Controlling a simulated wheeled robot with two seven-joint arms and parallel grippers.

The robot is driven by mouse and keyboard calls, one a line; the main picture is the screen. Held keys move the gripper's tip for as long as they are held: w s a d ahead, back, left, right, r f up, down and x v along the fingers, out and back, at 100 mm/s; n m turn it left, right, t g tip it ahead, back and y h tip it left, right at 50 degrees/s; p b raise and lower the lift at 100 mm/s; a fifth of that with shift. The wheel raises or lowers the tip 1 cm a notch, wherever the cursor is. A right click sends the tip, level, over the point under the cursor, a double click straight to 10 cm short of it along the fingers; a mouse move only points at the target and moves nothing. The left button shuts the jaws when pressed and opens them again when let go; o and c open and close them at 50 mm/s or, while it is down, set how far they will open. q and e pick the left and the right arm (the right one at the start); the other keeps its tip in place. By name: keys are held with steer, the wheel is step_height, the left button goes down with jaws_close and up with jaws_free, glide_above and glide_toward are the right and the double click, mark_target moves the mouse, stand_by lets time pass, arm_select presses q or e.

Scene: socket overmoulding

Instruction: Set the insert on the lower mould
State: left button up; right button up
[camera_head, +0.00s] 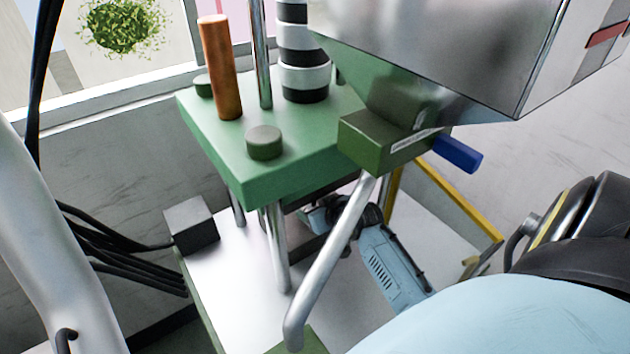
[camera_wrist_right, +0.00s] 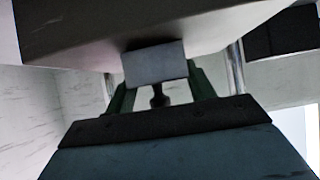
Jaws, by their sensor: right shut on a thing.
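My right gripper (camera_head: 318,214), with a light-blue body, reaches in from the right beneath the green upper plate of the press. In the right wrist view its two dark-green fingers (camera_wrist_right: 158,84) flank a small dark piece (camera_wrist_right: 158,100) and a grey block (camera_wrist_right: 155,66). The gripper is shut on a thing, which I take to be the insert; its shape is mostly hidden. A dark block (camera_head: 299,233) under the plate, beside the fingertips, may be the lower mould; whether the insert touches it cannot be told. My left gripper is out of view.
The green upper plate (camera_head: 290,170) rides on steel columns and overhangs the white press bed (camera_head: 245,270). A bent steel bar (camera_head: 330,262) crosses in front of my right gripper. A grey box (camera_head: 190,224) with black cables stands at left. A yellow bar (camera_head: 455,198) lies at right.

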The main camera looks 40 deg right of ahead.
stand_by(0.3)
steer(key=shift+f, duration=0.15)
steer(key=o, duration=1.6)
steer(key=shift+s, duration=0.1)
steer(key=shift+c, duration=0.2)
steer(key=p+v, duration=0.1)
steer(key=v, duration=1.1)
